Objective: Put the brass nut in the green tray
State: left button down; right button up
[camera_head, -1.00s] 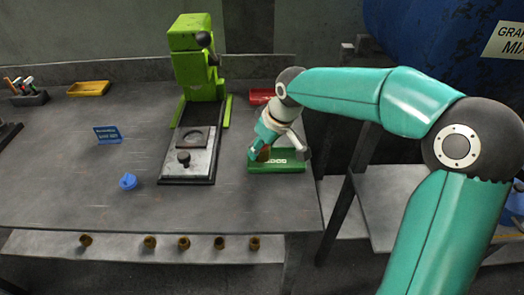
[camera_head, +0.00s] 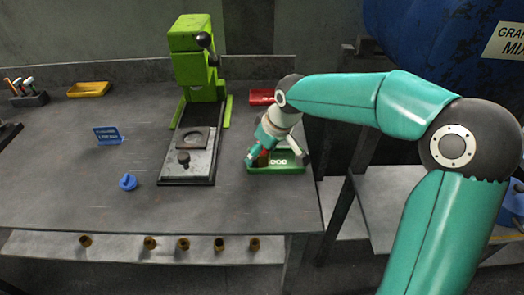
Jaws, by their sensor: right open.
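The green tray (camera_head: 290,169) lies on the right part of the bench, near its right edge. My right gripper (camera_head: 263,159) is open, pointing down over the left part of the tray and hiding some of it. A small brownish piece (camera_head: 263,158) shows between or just behind its fingers; it may be the brass nut, but I cannot tell whether it touches the tray floor. My left gripper is not in view.
A green press (camera_head: 196,65) with a dark base plate stands left of the tray. A red tray (camera_head: 261,96) lies behind my gripper, a yellow tray (camera_head: 89,89) far left. Several brass pieces (camera_head: 184,243) sit along the lower front shelf.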

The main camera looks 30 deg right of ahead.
jog(key=v, duration=1.2)
jog(key=shift+p, duration=0.45)
jog(key=shift+s+f, duration=0.1)
